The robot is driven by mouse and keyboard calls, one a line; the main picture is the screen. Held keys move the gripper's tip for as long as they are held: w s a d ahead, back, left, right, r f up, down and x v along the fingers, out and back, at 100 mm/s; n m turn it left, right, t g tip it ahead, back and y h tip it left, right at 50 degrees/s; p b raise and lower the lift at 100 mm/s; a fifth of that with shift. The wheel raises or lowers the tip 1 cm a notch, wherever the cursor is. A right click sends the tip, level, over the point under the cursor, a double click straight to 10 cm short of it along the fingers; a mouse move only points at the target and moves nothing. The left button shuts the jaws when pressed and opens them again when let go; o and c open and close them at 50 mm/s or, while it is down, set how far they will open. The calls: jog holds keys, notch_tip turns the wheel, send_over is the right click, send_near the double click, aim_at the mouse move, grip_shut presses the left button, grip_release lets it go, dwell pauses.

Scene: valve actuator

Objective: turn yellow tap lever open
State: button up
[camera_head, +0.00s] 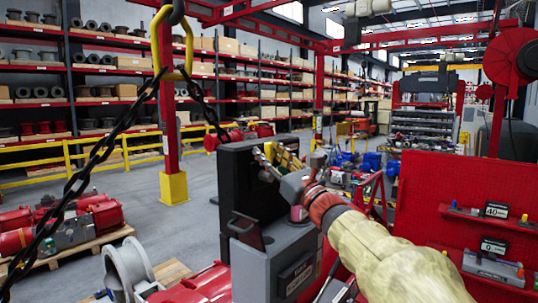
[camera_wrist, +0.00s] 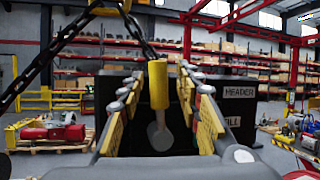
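The yellow tap lever (camera_wrist: 158,85) stands upright in the middle of the wrist view, above a round grey pivot (camera_wrist: 160,135). My gripper (camera_wrist: 161,92) is open, with one yellow-padded finger on each side of the lever and a visible gap on both sides. I cannot tell how deep the lever sits between the fingers. Behind it is a dark panel (camera_wrist: 238,112) with a label reading "HEADER" and a second, partly hidden label ending in "ILL". In the head view my gripper (camera_head: 272,160) is at the dark cabinet (camera_head: 250,185), and the lever cannot be clearly told from the yellow finger pads.
A black chain (camera_head: 95,165) with a yellow hook link (camera_head: 172,48) hangs left of the cabinet. A red pegboard (camera_head: 460,195) with tools stands at right. Red machine parts on a pallet (camera_head: 85,248) lie at left. Shelves (camera_head: 120,68) fill the back.

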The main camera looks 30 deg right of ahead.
jog(key=a+v, duration=0.1)
jog(key=v, duration=1.1)
jog(key=shift+d, duration=0.45)
jog(key=shift+r, duration=0.1)
